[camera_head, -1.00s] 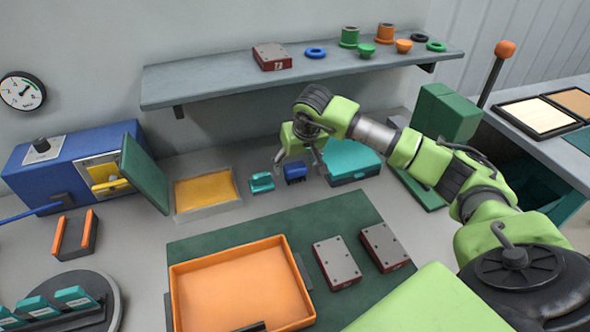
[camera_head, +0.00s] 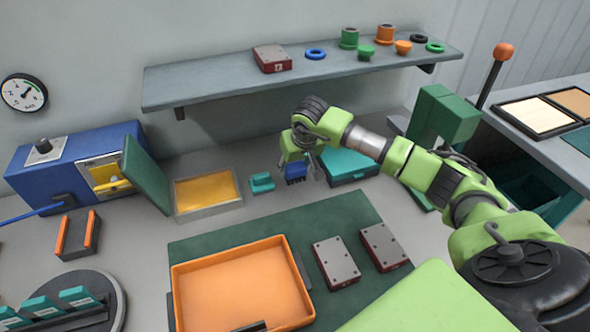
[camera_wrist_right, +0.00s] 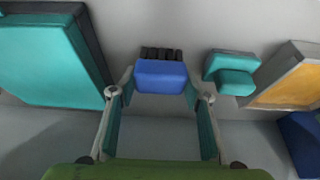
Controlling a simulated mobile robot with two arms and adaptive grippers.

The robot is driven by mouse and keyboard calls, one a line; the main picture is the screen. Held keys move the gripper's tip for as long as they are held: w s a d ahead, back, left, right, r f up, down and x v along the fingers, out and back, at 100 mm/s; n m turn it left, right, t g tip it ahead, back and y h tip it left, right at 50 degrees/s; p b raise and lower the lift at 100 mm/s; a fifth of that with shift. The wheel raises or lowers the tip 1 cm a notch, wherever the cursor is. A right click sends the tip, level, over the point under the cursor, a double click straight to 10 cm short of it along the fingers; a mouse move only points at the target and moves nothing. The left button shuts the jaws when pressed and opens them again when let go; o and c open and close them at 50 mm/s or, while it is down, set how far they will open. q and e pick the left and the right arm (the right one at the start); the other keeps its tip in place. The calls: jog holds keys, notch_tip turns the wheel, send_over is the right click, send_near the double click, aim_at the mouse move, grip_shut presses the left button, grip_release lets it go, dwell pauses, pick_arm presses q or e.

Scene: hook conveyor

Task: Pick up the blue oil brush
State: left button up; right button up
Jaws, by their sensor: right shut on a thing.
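The blue oil brush (camera_head: 296,170) has a blue block body and dark bristles. It is on the grey bench between a small teal block and a teal box, partly hidden by my right gripper in the head view. In the right wrist view the blue oil brush (camera_wrist_right: 160,75) lies between the fingertips, bristles pointing away from the palm. My right gripper (camera_head: 298,174) is shut on it; it also shows in the wrist view (camera_wrist_right: 160,92). I cannot tell whether the brush touches the bench. My left gripper is not in view.
The small teal block (camera_head: 262,182) stands close left of the brush, and the teal box (camera_head: 350,167) close right. A yellow-filled tray (camera_head: 208,214) is further left. The shelf (camera_head: 220,90) hangs above. An orange tray (camera_head: 290,248) lies on the green mat in front.

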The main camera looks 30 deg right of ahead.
aim_at(295, 166)
jog(key=shift+r+b, duration=0.35)
jog(key=shift+r, duration=0.05)
notch_tip(295, 166, up, 3)
jog(key=shift+f+b, duration=0.2)
jog(key=shift+b, duration=0.55)
jog(key=s+a+r+b, duration=0.4)
jog(key=s+a+r, duration=0.2)
jog(key=s+r, duration=0.3)
jog(key=s, duration=0.3)
jog(key=shift+s+a+r, duration=0.15)
jog(key=shift+s+r, duration=0.15)
jog(key=shift+o, duration=0.7)
